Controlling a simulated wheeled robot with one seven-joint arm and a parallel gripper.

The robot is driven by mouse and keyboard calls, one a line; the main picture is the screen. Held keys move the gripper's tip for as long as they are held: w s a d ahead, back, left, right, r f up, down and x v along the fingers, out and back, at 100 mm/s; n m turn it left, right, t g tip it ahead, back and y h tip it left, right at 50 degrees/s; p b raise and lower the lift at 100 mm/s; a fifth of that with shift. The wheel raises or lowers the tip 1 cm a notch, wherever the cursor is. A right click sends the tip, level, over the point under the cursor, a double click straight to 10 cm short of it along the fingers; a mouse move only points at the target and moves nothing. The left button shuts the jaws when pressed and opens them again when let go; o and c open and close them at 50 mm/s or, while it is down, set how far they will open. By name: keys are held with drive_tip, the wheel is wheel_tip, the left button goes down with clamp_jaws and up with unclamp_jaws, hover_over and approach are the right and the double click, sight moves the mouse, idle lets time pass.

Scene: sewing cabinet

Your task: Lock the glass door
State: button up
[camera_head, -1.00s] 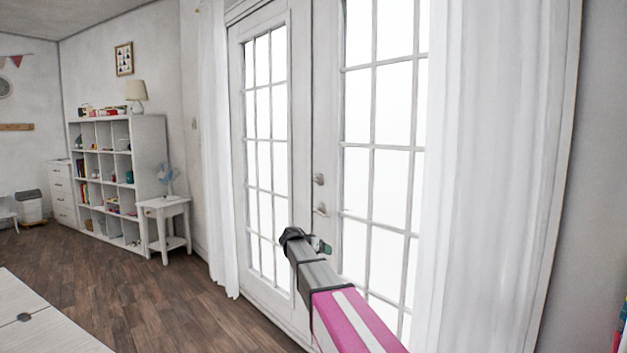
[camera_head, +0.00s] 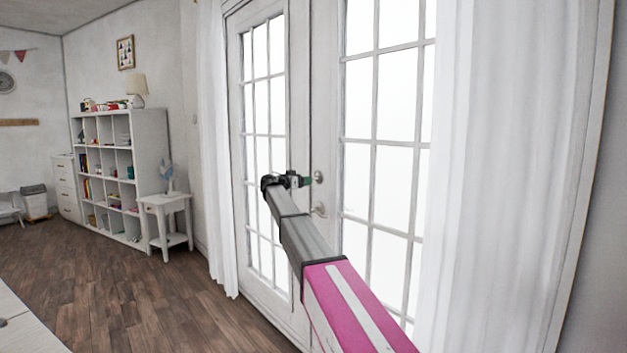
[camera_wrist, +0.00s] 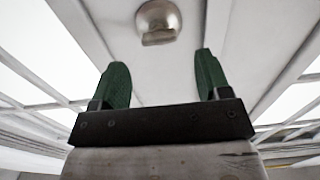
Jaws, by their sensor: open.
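The white glass door (camera_head: 298,150) has many panes and stands closed in the head view. Its lock knob (camera_head: 318,177) is a small round metal piece above the lever handle (camera_head: 319,210). In the wrist view the lock knob (camera_wrist: 158,20) shows at the top centre, with a flat thumb-turn lying across its lower side. My gripper (camera_head: 305,181) is at the height of the lock, just left of it in the head view. In the wrist view my gripper (camera_wrist: 161,82) has its two green fingers apart and empty. The lock is beyond the fingertips, roughly between their lines, and not touched.
A white curtain (camera_head: 505,170) hangs right of the door and another curtain (camera_head: 217,150) hangs left. A small side table (camera_head: 166,205) with a fan and a shelf unit (camera_head: 150,140) stand farther left. The wooden floor (camera_head: 150,300) is clear.

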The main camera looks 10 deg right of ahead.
sight(314, 178)
drive_tip(key=x, duration=0.6)
drive_tip(key=shift+d, duration=0.2)
drive_tip(key=c, duration=0.9)
